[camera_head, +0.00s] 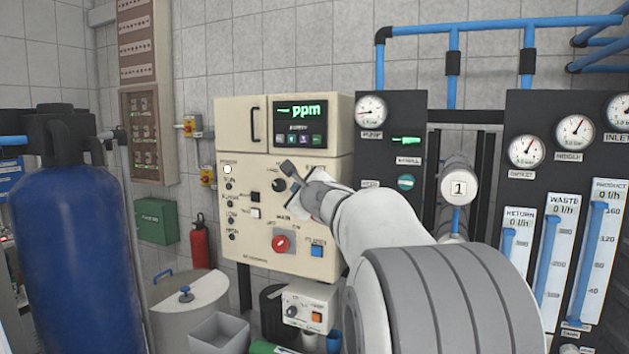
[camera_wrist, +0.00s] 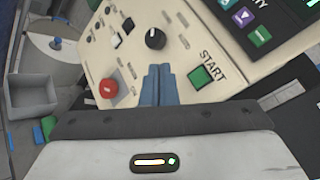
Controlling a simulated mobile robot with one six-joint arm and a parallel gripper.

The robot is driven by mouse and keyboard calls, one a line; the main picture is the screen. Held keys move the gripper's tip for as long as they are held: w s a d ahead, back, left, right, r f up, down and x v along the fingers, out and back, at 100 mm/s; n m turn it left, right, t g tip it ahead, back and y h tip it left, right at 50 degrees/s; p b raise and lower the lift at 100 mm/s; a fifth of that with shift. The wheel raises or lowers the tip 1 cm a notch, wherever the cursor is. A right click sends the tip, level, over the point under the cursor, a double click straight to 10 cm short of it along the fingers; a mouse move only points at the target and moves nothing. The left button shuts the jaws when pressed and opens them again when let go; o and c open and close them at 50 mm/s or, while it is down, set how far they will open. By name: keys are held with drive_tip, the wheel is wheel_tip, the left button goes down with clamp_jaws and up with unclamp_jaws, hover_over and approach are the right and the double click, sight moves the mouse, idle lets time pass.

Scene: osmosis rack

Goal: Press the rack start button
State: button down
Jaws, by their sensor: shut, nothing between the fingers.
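The start button is a green square (camera_wrist: 201,77) with the label START above it on the cream control panel (camera_wrist: 75,75) in the wrist view. In the head view the panel (camera_head: 250,240) faces me, and my arm and gripper hide the start button. My gripper (camera_head: 288,167) is in front of the panel's upper right part. Its blue-grey fingers (camera_wrist: 158,72) are shut and empty, just left of the green button and below the black knob (camera_wrist: 155,39). I cannot tell whether the fingertips touch the panel.
A red knob (camera_head: 281,243) and a blue button (camera_head: 317,250) sit lower on the panel. The lit ppm display (camera_head: 299,122) is above. Gauges and flow meters (camera_head: 553,250) stand at right. A blue tank (camera_head: 70,230) and a grey bin (camera_head: 218,335) are at left.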

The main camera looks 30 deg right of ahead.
drive_tip(key=shift+w+d, duration=0.1)
drive_tip(key=w+d+p, duration=0.4)
drive_tip(key=w+d, duration=0.1)
drive_tip(key=d, duration=0.1)
drive_tip(key=shift+w+d, duration=0.2)
drive_tip(key=shift+d, duration=0.1)
drive_tip(key=shift+d, duration=0.1)
idle(2.1)
drive_tip(key=shift+w+d, duration=0.25)
drive_tip(key=shift+w, duration=0.05)
drive_tip(key=shift+w+d, duration=0.25)
drive_tip(key=shift+d, duration=0.05)
idle(0.7)
drive_tip(key=shift+a, duration=0.1)
idle(0.3)
drive_tip(key=shift+s+a+b, duration=0.45)
drive_tip(key=shift+s+a, duration=0.1)
